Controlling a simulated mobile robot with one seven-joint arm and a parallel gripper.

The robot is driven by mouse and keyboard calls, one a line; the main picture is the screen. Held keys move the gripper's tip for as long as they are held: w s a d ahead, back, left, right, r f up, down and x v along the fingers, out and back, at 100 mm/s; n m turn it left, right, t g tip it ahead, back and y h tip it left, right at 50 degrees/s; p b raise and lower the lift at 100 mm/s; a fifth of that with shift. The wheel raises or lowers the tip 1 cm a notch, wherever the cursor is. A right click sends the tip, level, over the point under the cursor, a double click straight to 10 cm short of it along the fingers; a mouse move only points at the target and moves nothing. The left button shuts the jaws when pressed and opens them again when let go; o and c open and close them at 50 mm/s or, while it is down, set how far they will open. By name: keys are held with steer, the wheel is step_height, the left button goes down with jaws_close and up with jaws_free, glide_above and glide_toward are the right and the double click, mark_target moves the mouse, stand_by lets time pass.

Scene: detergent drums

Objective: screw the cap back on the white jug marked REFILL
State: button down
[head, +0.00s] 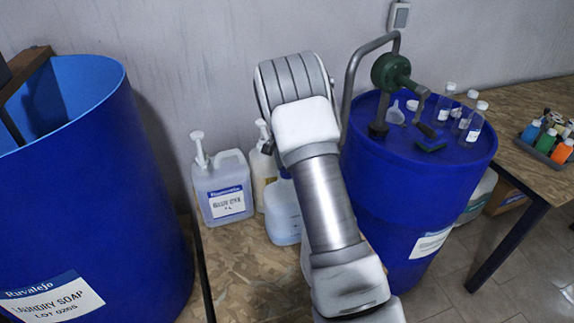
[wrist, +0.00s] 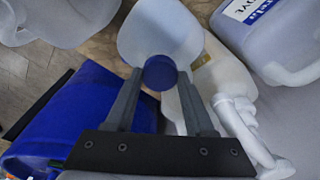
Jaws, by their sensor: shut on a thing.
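A blue round cap (wrist: 160,72) is between the fingertips of my gripper (wrist: 159,75) in the wrist view, and the gripper is shut on it. A pale, translucent white jug (wrist: 158,30) lies directly beyond the cap. I cannot tell whether the cap sits on its neck or is held just off it. In the head view a white jug (head: 283,212) stands on the wooden table, partly behind my arm. No REFILL mark is readable.
A labelled pump jug (head: 222,190) and a cream pump bottle (head: 262,168) stand close on the left. A blue drum (head: 425,165) with a green hand pump (head: 390,73) is on the right. A large open blue drum (head: 90,190) fills the left.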

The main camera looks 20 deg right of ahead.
steer(key=shift+f, duration=0.1)
steer(key=shift+a+m+p, duration=0.1)
steer(key=shift+m+p, duration=0.35)
steer(key=shift+m, duration=0.75)
steer(key=m, duration=0.3)
steer(key=shift+f+g+p, duration=0.1)
steer(key=shift+g+p, duration=0.2)
steer(key=shift+p, duration=0.1)
steer(key=shift+m, duration=0.3)
steer(key=m+p, duration=0.1)
steer(key=m, duration=0.2)
steer(key=shift+g, duration=0.3)
steer(key=c, duration=0.6)
jaws_free()
steer(key=shift+m, duration=0.4)
steer(key=o, duration=0.6)
steer(key=shift+w, duration=0.1)
